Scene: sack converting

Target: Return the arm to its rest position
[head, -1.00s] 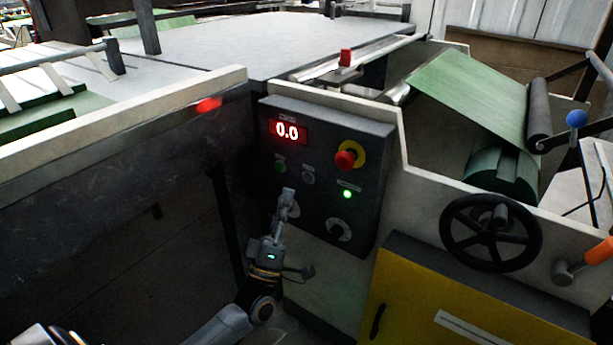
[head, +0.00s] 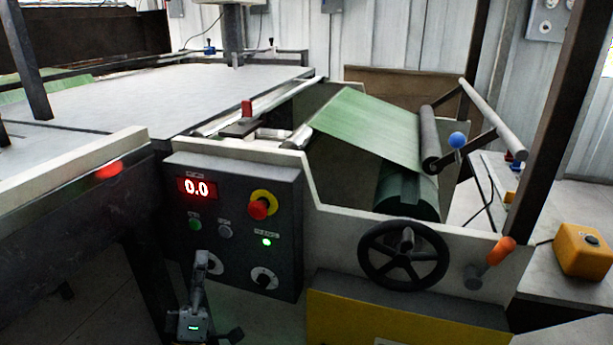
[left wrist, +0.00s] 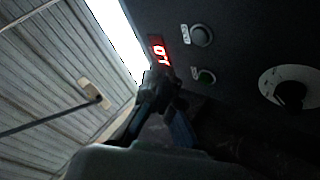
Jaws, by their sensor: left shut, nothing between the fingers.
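My left gripper (head: 203,262) is at the bottom of the head view, shut and empty. It is in front of the lower left part of the dark control panel (head: 235,230) and partly covers the left white-dialled knob (head: 215,264). In the left wrist view my gripper (left wrist: 160,82) shows dark, its fingertips near the red display in the picture. Whether it touches the panel I cannot tell. My right gripper is not in view.
A handwheel (head: 403,255), an orange-handled lever (head: 495,255) and a yellow cabinet (head: 390,322) are to the right.

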